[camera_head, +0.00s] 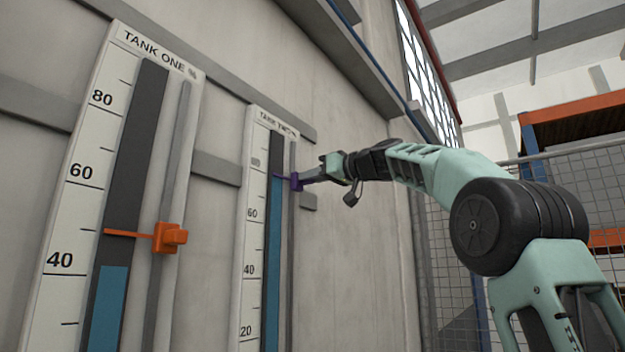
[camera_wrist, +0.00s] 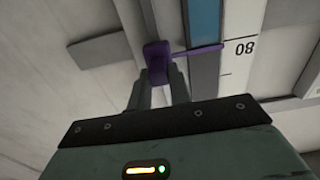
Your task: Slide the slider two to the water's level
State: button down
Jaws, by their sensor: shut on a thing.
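The tank two gauge (camera_head: 250,235) is a tall white scale on the wall with a dark slot and a blue water column (camera_head: 273,260).
The tank one gauge (camera_head: 88,200) stands at the left, with an orange slider (camera_head: 167,237) whose pointer is above its blue water. Grey wall rails (camera_head: 216,168) run behind the gauges. A mesh fence (camera_head: 590,180) and orange racking (camera_head: 575,108) are at the right.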

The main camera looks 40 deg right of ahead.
jog(key=c, duration=1.3)
grip_release()
jog(key=shift+b+v, duration=3.9)
jog(key=shift+v, duration=4.85)
